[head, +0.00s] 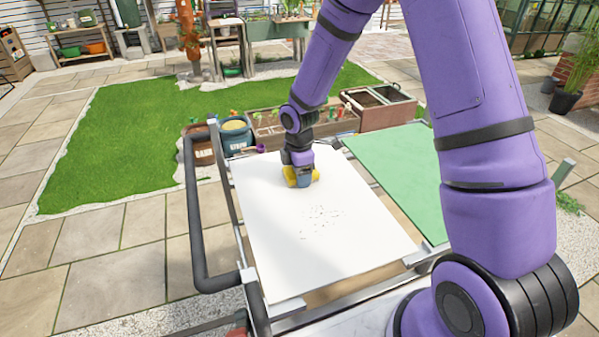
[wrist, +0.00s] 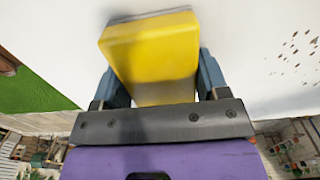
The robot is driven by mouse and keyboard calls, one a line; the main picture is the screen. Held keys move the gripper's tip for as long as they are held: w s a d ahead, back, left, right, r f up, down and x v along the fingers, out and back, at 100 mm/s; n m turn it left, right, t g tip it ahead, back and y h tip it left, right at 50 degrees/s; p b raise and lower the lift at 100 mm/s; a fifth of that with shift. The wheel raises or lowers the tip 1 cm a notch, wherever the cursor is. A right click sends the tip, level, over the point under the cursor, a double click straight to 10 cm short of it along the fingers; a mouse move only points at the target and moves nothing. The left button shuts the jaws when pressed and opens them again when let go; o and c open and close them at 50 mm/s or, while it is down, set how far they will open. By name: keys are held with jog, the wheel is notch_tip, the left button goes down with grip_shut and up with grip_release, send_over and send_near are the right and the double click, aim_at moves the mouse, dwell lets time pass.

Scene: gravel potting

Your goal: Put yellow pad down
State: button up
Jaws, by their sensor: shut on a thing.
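The yellow pad (wrist: 150,50) is held between the two blue-grey fingers of my gripper (wrist: 157,75), with a finger on each side. The pad's far edge looks grey in the wrist view. In the head view the yellow pad (head: 316,175) shows beside my gripper (head: 303,180), low over the far part of a white board (head: 265,230). I cannot tell whether the pad touches the board. My gripper hides part of the pad in the head view.
Dark specks (head: 322,220) lie scattered on the middle of the white board. A green panel (head: 395,170) lies to its right. A dark handrail (head: 192,220) runs along the left. Buckets (head: 236,135) and planters (head: 378,105) stand beyond the far edge. The board's near part is clear.

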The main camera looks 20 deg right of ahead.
jog(key=o, duration=1)
jog(key=shift+s+f, duration=0.3)
jog(key=shift+f, duration=0.25)
jog(key=shift+c, duration=0.2)
jog(key=shift+w+r, duration=0.15)
jog(key=shift+r, duration=0.35)
notch_tip(320, 180, up, 12)
jog(key=s+d+r+m+t+h, duration=0.1)
jog(key=s+d+r+m, duration=0.1)
jog(key=s+r+m, duration=0.35)
jog(key=s+d+r+m+t, duration=0.1)
jog(key=s+d+r+m, duration=0.15)
jog(key=s+r, duration=0.55)
jog(key=s+d+r+m+t, duration=0.1)
jog(key=s+r+m, duration=0.3)
jog(key=s, duration=0.3)
jog(key=s+d+r+m+t+y, duration=0.1)
jog(key=s+d+r+m+t, duration=0.1)
jog(key=s+r+m, duration=0.2)
jog(key=shift+s+r+m, duration=0.25)
jog(key=shift+s+m, duration=0.75)
jog(key=shift+s, duration=1.1)
